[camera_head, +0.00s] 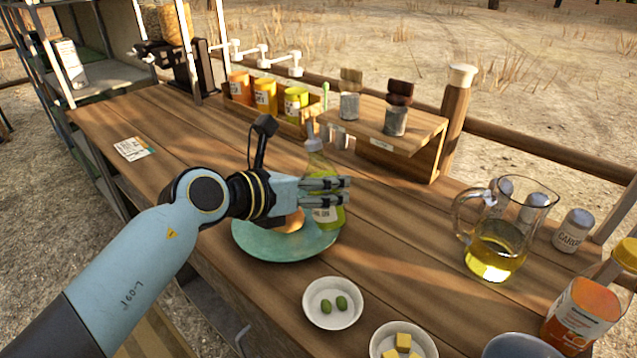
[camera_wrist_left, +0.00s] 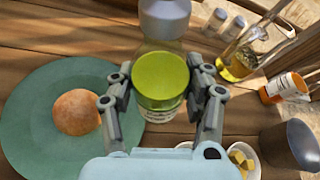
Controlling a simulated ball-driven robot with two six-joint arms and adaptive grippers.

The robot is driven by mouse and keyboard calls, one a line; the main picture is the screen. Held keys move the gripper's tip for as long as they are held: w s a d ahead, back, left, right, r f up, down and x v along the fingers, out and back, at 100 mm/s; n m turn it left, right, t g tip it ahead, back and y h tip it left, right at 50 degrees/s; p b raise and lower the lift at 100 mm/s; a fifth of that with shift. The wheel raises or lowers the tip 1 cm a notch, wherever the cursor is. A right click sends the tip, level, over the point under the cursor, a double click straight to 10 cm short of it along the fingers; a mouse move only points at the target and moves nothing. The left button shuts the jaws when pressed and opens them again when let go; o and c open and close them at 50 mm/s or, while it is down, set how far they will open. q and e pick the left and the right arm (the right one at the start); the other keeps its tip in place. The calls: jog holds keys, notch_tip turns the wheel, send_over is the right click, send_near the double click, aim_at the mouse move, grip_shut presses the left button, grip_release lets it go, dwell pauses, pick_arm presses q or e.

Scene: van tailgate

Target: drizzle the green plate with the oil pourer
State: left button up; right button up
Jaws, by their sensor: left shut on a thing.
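The green plate (camera_head: 270,242) lies on the wooden counter, with a round orange-brown food item (camera_head: 291,221) on it. The plate (camera_wrist_left: 30,125) and the food (camera_wrist_left: 76,111) also show in the left wrist view. My left gripper (camera_head: 335,192) is shut on the oil pourer (camera_head: 322,170), a clear bottle of yellow-green oil with a pale label and a grey spout. In the left wrist view the fingers of the gripper (camera_wrist_left: 161,95) close around the bottle (camera_wrist_left: 161,75). The bottle looks about upright at the plate's right rim; I cannot tell whether its base touches anything. My right gripper is not in view.
A small bowl with green olives (camera_head: 333,302) and a bowl of yellow cubes (camera_head: 403,342) stand in front. A glass jug of oil (camera_head: 497,252) and shakers (camera_head: 573,231) stand right. A wooden rack (camera_head: 400,150) with jars stands behind. The left counter is mostly clear around a card (camera_head: 134,148).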

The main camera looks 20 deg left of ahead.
pick_arm(q)
jog(key=n+h+b, duration=0.1)
jog(key=d+n+h+b, duration=0.1)
jog(key=n+b, duration=0.1)
jog(key=f+n+h+b, duration=0.1)
jog(key=b, duration=0.1)
jog(key=shift+s+d+f+n, duration=0.1)
jog(key=shift+s+d+n, duration=0.15)
jog(key=shift+n, duration=0.15)
jog(key=n+b, duration=0.1)
jog(key=b, duration=0.1)
jog(key=f+n+h+b, duration=0.1)
jog(key=b, duration=0.2)
jog(key=a+f+n+h+b, duration=0.1)
jog(key=n+b, duration=0.1)
jog(key=shift+w+f+t+b, duration=0.1)
jog(key=shift+w+t+b, duration=0.05)
jog(key=shift+t+b, duration=0.15)
jog(key=shift+r+n+h+p, duration=0.3)
jog(key=shift+r+n+p, duration=0.15)
jog(key=shift+n, duration=0.35)
jog(key=n, duration=0.2)
jog(key=n+t, duration=0.1)
jog(key=n, duration=0.1)
jog(key=shift+r+t+h, duration=0.15)
jog(key=shift+t+h, duration=0.15)
jog(key=shift+h, duration=0.1)
jog(key=shift+w+a+p, duration=0.15)
jog(key=shift+a+p, duration=0.2)
